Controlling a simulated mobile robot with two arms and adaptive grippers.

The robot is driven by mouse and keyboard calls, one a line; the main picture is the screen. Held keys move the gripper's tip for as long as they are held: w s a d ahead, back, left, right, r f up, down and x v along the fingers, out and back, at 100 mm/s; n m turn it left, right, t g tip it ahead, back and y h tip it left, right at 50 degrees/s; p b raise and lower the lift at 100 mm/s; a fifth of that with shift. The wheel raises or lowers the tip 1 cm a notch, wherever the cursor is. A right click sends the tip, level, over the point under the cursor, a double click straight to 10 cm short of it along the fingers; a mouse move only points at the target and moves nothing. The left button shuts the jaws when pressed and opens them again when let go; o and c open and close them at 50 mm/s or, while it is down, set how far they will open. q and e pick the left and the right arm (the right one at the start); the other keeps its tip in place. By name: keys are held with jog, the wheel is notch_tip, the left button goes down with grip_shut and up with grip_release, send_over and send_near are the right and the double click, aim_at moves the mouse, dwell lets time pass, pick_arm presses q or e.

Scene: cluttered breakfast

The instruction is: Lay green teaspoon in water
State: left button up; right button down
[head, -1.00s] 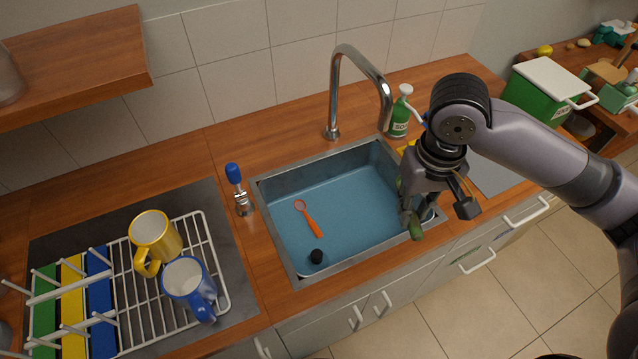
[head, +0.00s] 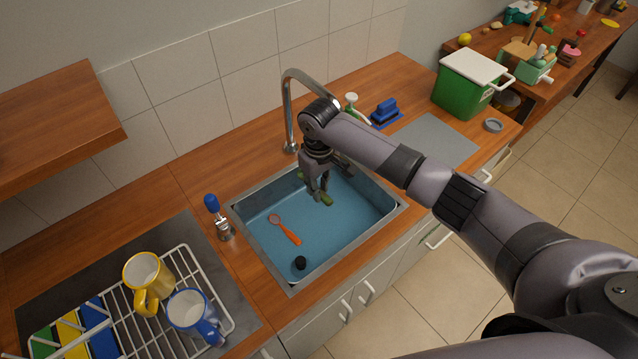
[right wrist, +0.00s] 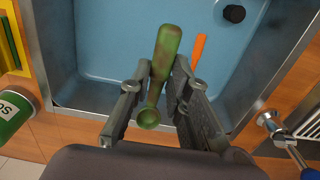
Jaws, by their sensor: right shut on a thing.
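My right gripper (head: 320,191) is over the far part of the sink (head: 381,229), which holds blue water (head: 325,238). In the right wrist view it is shut on the green teaspoon (right wrist: 166,62), with brown stains on its handle. The spoon's small bowl (right wrist: 149,117) sits between the fingers and its handle points out over the water. In the head view the spoon is mostly hidden by the gripper. An orange spoon (head: 285,230) and a black plug (head: 300,262) lie in the sink. My left gripper is not in view.
A tall tap (head: 289,110) arches over the sink's back edge. A rack with a yellow mug (head: 148,280) and a blue mug (head: 190,312) is at left. The sink's right part is clear.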

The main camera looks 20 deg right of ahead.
aim_at(320, 226)
jog(key=shift+d+r+p, duration=0.1)
jog(key=shift+p, duration=0.4)
pick_arm(q)
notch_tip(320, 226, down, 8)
jog(key=b, duration=0.8)
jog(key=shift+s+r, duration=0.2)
pick_arm(e)
notch_tip(320, 226, down, 16)
jog(key=shift+r, duration=0.1)
pick_arm(q)
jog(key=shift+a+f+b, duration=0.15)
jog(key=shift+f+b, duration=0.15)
jog(key=shift+b, duration=0.25)
pick_arm(e)
jog(key=shift+f, duration=0.55)
jog(key=c, duration=1.4)
grip_release()
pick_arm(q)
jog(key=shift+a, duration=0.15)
pick_arm(e)
notch_tip(320, 226, up, 12)
jog(key=shift+f, duration=0.1)
